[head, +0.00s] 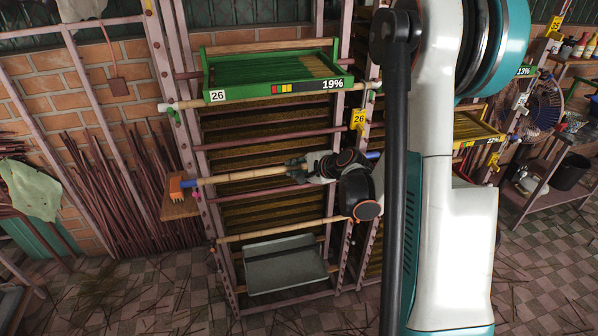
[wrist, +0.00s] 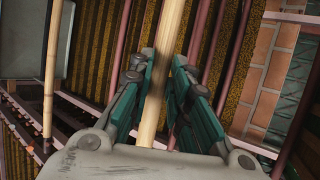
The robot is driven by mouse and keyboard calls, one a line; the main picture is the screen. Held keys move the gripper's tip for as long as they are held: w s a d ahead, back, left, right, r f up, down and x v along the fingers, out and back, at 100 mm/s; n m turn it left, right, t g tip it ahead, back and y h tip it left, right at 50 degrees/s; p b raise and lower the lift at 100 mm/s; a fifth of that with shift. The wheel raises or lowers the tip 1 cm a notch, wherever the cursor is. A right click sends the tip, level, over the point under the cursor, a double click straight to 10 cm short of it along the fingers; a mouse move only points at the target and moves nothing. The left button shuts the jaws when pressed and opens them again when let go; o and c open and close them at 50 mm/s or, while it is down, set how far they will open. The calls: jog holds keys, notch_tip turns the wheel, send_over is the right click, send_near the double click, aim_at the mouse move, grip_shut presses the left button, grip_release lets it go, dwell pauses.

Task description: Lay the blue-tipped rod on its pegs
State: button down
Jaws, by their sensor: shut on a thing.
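In the wrist view the bamboo (wrist: 154,100) passes between the teal-padded fingers of my gripper (wrist: 158,88). My gripper and arm hide part of the rod's right half. I cannot tell whether the rod touches any pegs.
The rack (head: 200,200) holds stacked brown layers. A green tray (head: 215,95) marked 26 and 19% sits at its top, above another pale-tipped rod (head: 195,102). A lower bamboo rod (head: 270,232) and a grey tray (head: 285,265) are below. A wooden ledge with an orange block (head: 176,188) is at left.

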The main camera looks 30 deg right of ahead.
jog(key=shift+w+d, duration=0.25)
jog(key=shift+w, duration=0.55)
jog(key=shift+w+f+b, duration=0.15)
jog(key=shift+f+b, duration=1.6)
jog(key=shift+f, duration=0.2)
jog(key=c, duration=1.1)
grip_release()
jog(key=s+a+b, duration=0.2)
jog(key=s, duration=0.7)
jog(key=shift+s+a, duration=0.3)
jog(key=shift+a, duration=0.05)
